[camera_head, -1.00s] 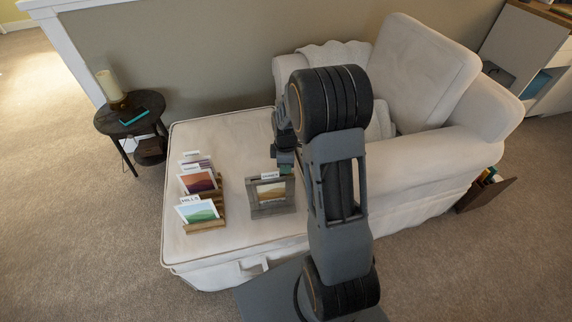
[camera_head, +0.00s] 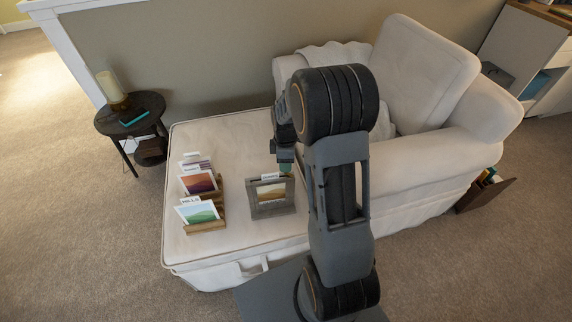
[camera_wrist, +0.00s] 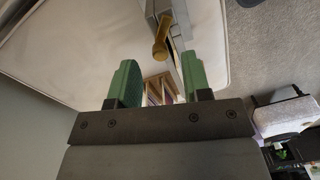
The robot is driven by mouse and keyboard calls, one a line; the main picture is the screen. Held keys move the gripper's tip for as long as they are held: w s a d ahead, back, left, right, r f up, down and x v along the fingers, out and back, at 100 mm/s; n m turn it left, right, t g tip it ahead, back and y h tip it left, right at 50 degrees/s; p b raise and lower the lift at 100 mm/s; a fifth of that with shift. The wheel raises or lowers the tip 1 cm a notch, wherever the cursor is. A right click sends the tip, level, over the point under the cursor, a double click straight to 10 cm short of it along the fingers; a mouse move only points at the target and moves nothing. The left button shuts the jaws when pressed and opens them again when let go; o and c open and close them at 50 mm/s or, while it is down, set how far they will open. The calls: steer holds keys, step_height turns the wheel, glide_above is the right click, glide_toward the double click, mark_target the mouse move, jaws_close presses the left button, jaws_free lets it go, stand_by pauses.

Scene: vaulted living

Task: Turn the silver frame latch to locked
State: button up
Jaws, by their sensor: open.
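The silver-grey picture frame (camera_head: 272,211) stands on the cream ottoman, with a brown landscape picture and a small white label at its top. In the wrist view, the grey frame edge (camera_wrist: 175,12) carries a brass-coloured latch knob (camera_wrist: 160,46). My gripper (camera_wrist: 160,66) is open, its two green fingers apart and nothing held between them. The knob shows in line with the gap, just beyond the fingertips; I cannot tell any contact. In the head view my gripper (camera_head: 285,167) is just above and behind the frame's top right; the latch is hidden there.
The cream ottoman (camera_head: 235,135) also holds several picture cards on wooden stands (camera_head: 205,226) left of the frame. An armchair (camera_head: 425,85) stands to the right. A dark side table (camera_head: 148,103) with a candle-like lamp (camera_head: 110,88) is at the left.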

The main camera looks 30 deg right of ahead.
step_height(320, 180, up, 11)
steer(key=p, duration=0.1)
steer(key=shift+w+p, duration=0.2)
steer(key=shift+p, duration=0.2)
steer(key=shift+d+r, duration=0.1)
